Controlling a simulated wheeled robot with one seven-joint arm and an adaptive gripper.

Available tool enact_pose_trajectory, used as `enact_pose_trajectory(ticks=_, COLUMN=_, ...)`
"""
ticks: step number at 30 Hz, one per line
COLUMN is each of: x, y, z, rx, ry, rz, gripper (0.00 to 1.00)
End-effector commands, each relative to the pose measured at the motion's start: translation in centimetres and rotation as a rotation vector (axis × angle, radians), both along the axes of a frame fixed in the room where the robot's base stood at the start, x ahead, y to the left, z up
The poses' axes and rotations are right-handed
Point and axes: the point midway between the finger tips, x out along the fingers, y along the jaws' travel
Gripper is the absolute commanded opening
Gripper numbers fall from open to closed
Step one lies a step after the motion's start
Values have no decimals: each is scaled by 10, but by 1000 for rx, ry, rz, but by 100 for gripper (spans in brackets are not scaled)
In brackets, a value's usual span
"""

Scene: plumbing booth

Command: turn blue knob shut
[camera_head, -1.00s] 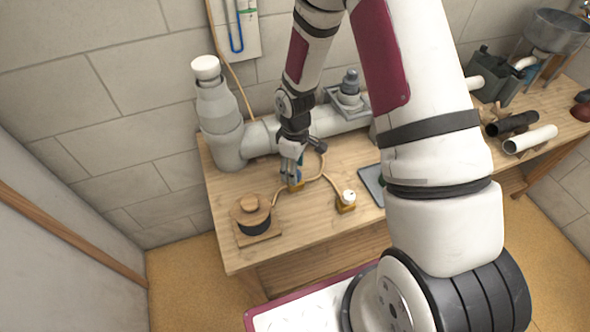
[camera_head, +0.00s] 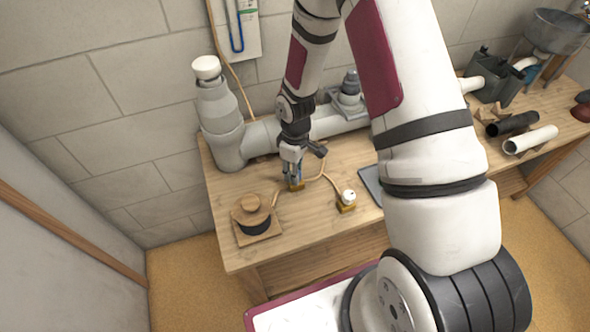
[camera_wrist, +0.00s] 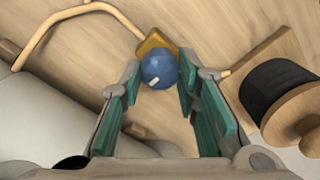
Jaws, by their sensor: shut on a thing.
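The blue knob (camera_wrist: 159,70) sits on a small yellow-brown block (camera_wrist: 155,42) on the wooden bench and carries a short white mark on its face. In the wrist view my gripper (camera_wrist: 160,78) points down with its green-padded fingers on either side of the knob, shut on it. In the head view my gripper (camera_head: 294,181) reaches down to the block (camera_head: 296,187), and its fingers mostly hide the knob there.
A white knob (camera_head: 348,196) on a similar block stands to the right. A black spool on a wooden base (camera_head: 257,238) stands to the left front. A thick grey pipe (camera_head: 225,140) runs behind. A tan hose (camera_head: 325,170) lies on the bench (camera_head: 225,200).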

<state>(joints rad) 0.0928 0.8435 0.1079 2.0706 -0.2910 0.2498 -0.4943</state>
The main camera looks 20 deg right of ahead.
Motion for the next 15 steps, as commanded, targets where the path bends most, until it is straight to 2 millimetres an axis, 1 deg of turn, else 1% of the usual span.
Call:
enact_pose_trajectory(ticks=8, x=0, y=0, z=0, rx=0, ry=0, rz=-127, gripper=1)
enact_pose_trajectory(ticks=15, x=1, y=-1, z=0, rx=-1, ry=0, rz=-337, gripper=1)
